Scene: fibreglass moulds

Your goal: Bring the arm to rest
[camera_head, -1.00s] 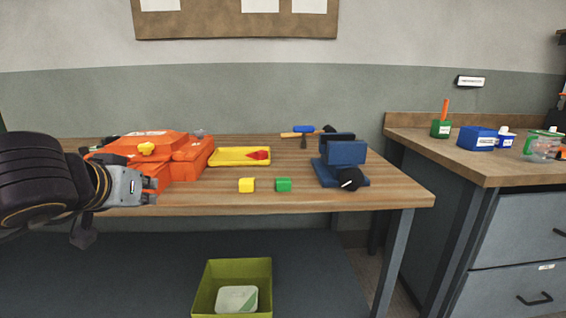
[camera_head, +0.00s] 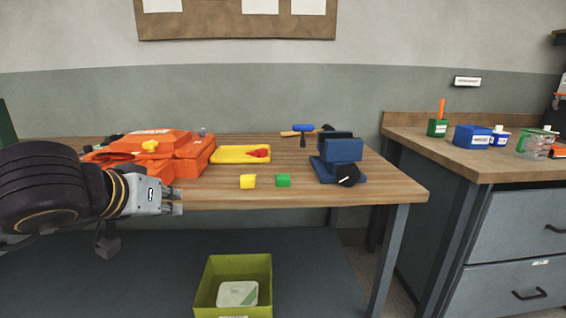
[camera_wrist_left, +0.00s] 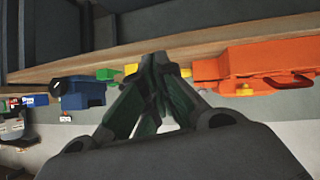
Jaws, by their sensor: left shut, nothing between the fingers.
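My left gripper (camera_head: 174,203) is shut and empty at the front edge of the wooden workbench (camera_head: 310,192), in front of the orange mould (camera_head: 165,152). In the left wrist view its fingers (camera_wrist_left: 160,65) meet at the tips with nothing between them. The same orange mould (camera_wrist_left: 265,62) shows to the right of the fingers there. My right gripper is in neither view.
A yellow block (camera_head: 247,181), a green block (camera_head: 283,180), a yellow tray (camera_head: 228,155) with a red piece, a blue vise (camera_head: 340,158) and a hammer (camera_head: 302,130) are on the bench. A green bin (camera_head: 233,290) stands below. A side counter (camera_head: 450,155) is at right.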

